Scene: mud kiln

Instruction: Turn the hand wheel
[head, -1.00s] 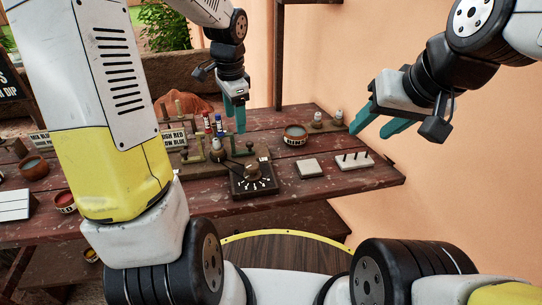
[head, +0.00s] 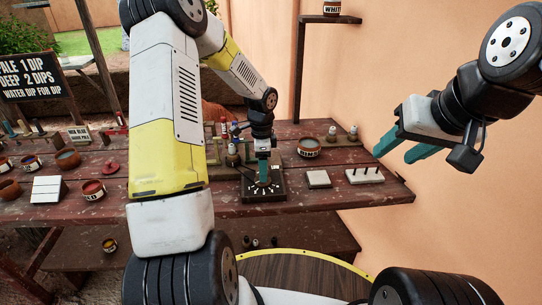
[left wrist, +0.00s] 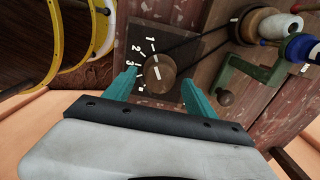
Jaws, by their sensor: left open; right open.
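The hand wheel (left wrist: 160,72) appears to be the round brown knob with a white line on top, on a dark square plate (left wrist: 140,38) marked with white numbers. In the head view the plate (head: 278,190) lies near the table's front edge, and my gripper largely hides the knob. My left gripper (head: 263,170) points down over the plate. In the left wrist view its open teal fingers (left wrist: 158,90) are on either side of the knob; contact cannot be told. My right gripper (head: 407,150) is open and empty, off to the right above the table.
A wooden spool (left wrist: 258,24) with dark cord is beside the plate. A pale tile (head: 318,179), a white pegged block (head: 365,175) and a labelled pot (head: 309,147) are to the right. Pots and a sign (head: 33,82) are at left. The orange wall is close at right.

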